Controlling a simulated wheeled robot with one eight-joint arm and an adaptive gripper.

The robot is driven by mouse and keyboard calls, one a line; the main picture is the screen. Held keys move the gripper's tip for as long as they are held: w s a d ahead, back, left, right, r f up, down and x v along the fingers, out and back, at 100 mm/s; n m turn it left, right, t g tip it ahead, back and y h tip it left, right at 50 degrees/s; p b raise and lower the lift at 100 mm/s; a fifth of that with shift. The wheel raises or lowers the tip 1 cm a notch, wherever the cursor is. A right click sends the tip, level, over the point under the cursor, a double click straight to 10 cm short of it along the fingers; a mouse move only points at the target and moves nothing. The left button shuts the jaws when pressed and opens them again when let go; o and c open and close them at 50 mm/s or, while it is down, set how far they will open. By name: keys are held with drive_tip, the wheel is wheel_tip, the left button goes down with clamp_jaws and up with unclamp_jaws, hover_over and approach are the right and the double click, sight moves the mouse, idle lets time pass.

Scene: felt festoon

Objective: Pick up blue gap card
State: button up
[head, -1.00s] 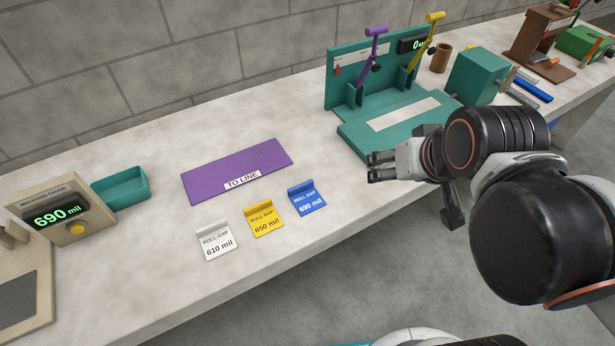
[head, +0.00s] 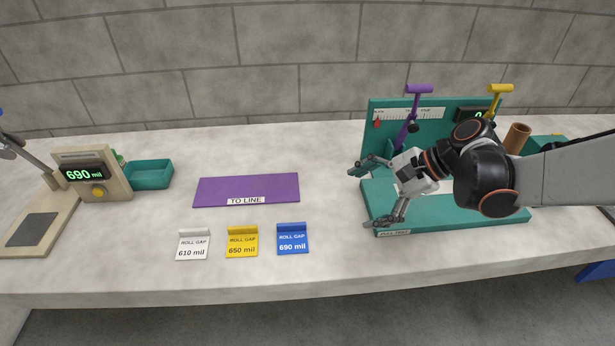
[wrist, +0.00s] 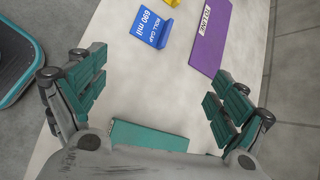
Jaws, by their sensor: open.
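The blue gap card (head: 292,239), marked ROLL GAP 690 mil, lies near the table's front edge, rightmost of three cards in the head view. It also shows at the top of the wrist view (wrist: 152,27). My gripper (head: 367,198) is open and empty, its fingers spread above the left end of the teal fixture, to the right of the blue card and apart from it. In the wrist view the two fingers (wrist: 160,98) stand wide apart with bare table between them.
A yellow 650 mil card (head: 242,242) and a white 610 mil card (head: 193,245) lie left of the blue one. Behind them is a purple TO LINE mat (head: 246,185). A gauge (head: 90,175) reads 690 mil beside a teal tray (head: 150,174). The teal fixture (head: 480,217) stands right.

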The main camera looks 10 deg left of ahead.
drive_tip(key=w+a+f+m+g+y, duration=0.1)
drive_tip(key=f, duration=0.2)
drive_tip(key=a+f+m+g+y+b, duration=0.1)
drive_tip(key=f, duration=0.1)
drive_tip(key=w+a+f+m+g+y, duration=0.1)
drive_tip(key=f+y, duration=0.1)
drive_tip(key=f, duration=0.1)
drive_tip(key=shift+w+f+b, duration=0.3)
drive_tip(key=shift+f, duration=0.05)
drive_tip(key=shift+s+a+f, duration=0.1)
drive_tip(key=shift+a+f, duration=0.1)
drive_tip(key=shift+f, duration=0.2)
drive_tip(key=b, duration=0.3)
hover_over(298, 240)
drive_tip(key=w+d, duration=0.2)
drive_tip(key=d, duration=0.2)
drive_tip(key=f, duration=0.3)
drive_tip(key=shift+s+d+f+m+g, duration=0.1)
drive_tip(key=shift+s+d+m+g, duration=0.1)
drive_tip(key=shift+s+m+g, duration=0.1)
drive_tip(key=shift+b+x, duration=1.2)
drive_tip(key=shift+x, duration=1.45)
drive_tip(key=shift+d+f, duration=0.1)
drive_tip(key=c, duration=0.9)
